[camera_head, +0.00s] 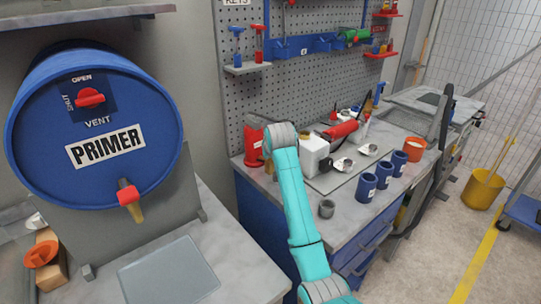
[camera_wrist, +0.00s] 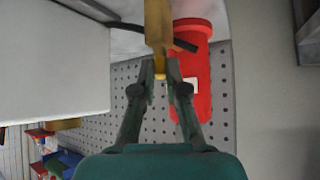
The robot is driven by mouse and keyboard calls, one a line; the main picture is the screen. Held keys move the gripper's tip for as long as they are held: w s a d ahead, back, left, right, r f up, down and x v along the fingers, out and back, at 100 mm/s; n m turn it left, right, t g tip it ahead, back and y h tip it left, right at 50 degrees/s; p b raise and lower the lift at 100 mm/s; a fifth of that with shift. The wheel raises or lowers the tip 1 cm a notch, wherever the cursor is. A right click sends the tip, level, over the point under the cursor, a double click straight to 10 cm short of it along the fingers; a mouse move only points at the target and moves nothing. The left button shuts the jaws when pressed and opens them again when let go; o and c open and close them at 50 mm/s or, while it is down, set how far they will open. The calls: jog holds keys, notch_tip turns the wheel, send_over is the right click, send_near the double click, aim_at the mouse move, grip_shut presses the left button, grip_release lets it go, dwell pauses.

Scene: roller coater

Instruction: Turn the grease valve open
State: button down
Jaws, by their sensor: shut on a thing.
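In the wrist view my gripper (camera_wrist: 161,68) has its two dark fingers closing in on the lower end of a yellow-brown bar (camera_wrist: 157,25), which looks like the grease valve's handle. The fingertips sit on either side of its narrow, brighter yellow tip. A thin black piece (camera_wrist: 185,45) crosses near the bar. A red cylinder (camera_wrist: 197,85) with a pale label is right behind the right finger. The valve's body and the handle's turn angle cannot be made out. In the head view my teal arm reaches towards the bench, and my gripper is hidden there.
A blue primer drum (camera_head: 60,150) with a red vent knob (camera_head: 89,98) stands at left. The bench (camera_head: 350,235) holds a red container (camera_head: 253,146), a white jug (camera_head: 314,155), blue cups (camera_head: 366,187) and a grey cup (camera_head: 326,208). A pegboard (camera_head: 240,100) rises behind.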

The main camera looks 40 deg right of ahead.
jog(key=shift+s+d+n+t+y, duration=0.1)
jog(key=shift+d+n+t+y, duration=0.1)
jog(key=shift+n+y, duration=0.65)
jog(key=shift+d+n+t+y, duration=0.2)
jog(key=shift+n+y, duration=0.35)
jog(key=shift+n, duration=0.45)
jog(key=shift+s+d+n+t+y, duration=0.1)
jog(key=shift+d+n+y, duration=0.1)
jog(key=shift+n+y, duration=0.65)
jog(key=shift+n, duration=0.3)
jog(key=c, duration=1.2)
grip_release()
